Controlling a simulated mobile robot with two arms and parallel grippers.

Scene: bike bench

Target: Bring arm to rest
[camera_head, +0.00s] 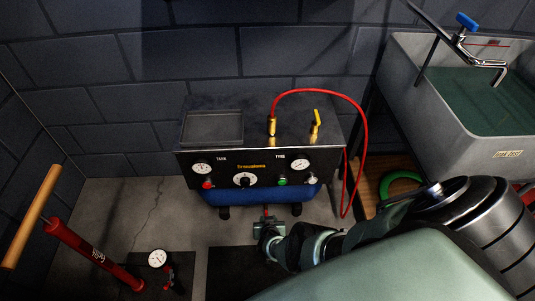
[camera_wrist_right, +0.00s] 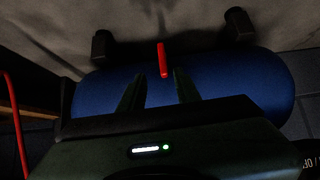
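My right gripper (camera_head: 266,226) is low in front of the compressor (camera_head: 250,172), just below its blue tank (camera_head: 262,197). In the right wrist view its two fingers (camera_wrist_right: 159,80) are apart, with nothing clamped between them. A small red rod (camera_wrist_right: 162,60) shows against the blue tank (camera_wrist_right: 235,85), in line with the gap between the fingertips; a bit of red also shows above the gripper in the head view. I cannot tell how far the rod is from the fingertips. My left gripper is not in view.
A red hose (camera_head: 366,130) loops down the compressor's right side. A grey sink (camera_head: 403,75) stands at the right, with a green ring (camera_head: 384,190) below it. A red pump (camera_head: 95,255) and its gauge (camera_head: 157,258) are at the lower left. Floor between pump and compressor is clear.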

